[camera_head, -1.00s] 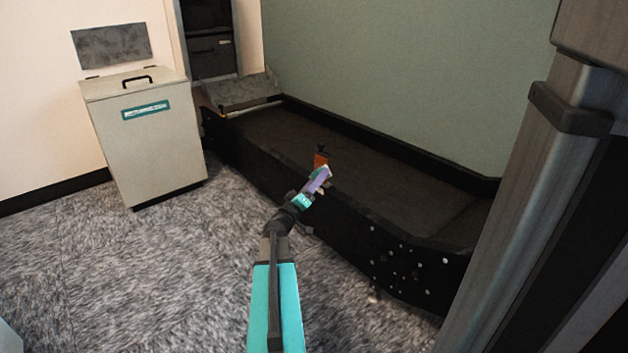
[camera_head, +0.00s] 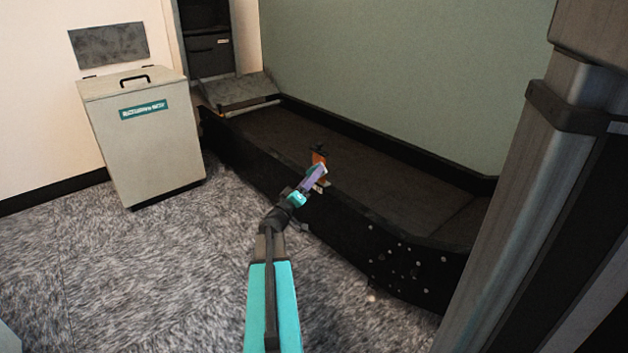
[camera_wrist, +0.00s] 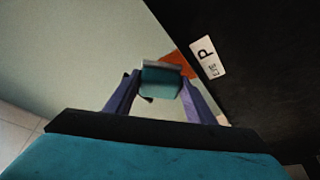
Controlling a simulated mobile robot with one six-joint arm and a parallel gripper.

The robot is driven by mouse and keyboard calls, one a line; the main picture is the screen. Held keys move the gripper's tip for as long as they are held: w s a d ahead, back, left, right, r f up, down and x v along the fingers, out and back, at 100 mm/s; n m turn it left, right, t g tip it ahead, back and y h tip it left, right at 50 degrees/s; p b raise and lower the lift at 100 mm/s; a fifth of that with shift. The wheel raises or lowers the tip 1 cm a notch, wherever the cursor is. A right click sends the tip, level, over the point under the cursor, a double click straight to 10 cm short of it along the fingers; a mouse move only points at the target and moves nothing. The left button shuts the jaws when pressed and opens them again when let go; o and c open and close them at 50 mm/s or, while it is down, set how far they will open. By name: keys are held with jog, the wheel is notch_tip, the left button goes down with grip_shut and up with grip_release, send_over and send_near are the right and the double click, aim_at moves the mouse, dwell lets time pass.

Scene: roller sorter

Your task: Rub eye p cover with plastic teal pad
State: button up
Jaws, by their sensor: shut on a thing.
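My gripper (camera_head: 314,180) has purple fingers and is shut on the teal pad (camera_wrist: 160,82), a small block with a grey far edge, seen between the fingers in the wrist view. The orange eye unit (camera_head: 319,158) stands at the near wall of the black sorter, just beyond my fingertips in the head view. In the wrist view part of its orange body (camera_wrist: 178,62) shows behind the pad, beside a white label (camera_wrist: 208,57) reading EYE P. The pad hides much of the unit, and I cannot tell whether they touch.
The black sorter trough (camera_head: 265,128) runs along the green wall and looks empty. A beige bin (camera_head: 150,150) with a black handle stands at the left. A grey post (camera_head: 560,150) fills the right side. The grey carpet (camera_head: 130,270) at left is clear.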

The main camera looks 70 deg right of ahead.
jog(key=shift+w+d, duration=0.5)
jog(key=shift+w, duration=0.2)
jog(key=shift+w, duration=0.1)
jog(key=shift+w+d, duration=1.05)
jog(key=shift+w, duration=0.1)
jog(key=w+a, duration=0.3)
jog(key=a, duration=0.2)
jog(key=shift+w, duration=0.15)
dwell(0.3)
jog(key=shift+a, duration=0.15)
jog(key=shift+w+a, duration=0.45)
jog(key=shift+a, duration=0.15)
jog(key=shift+w+a, duration=0.4)
jog(key=shift+a, duration=0.2)
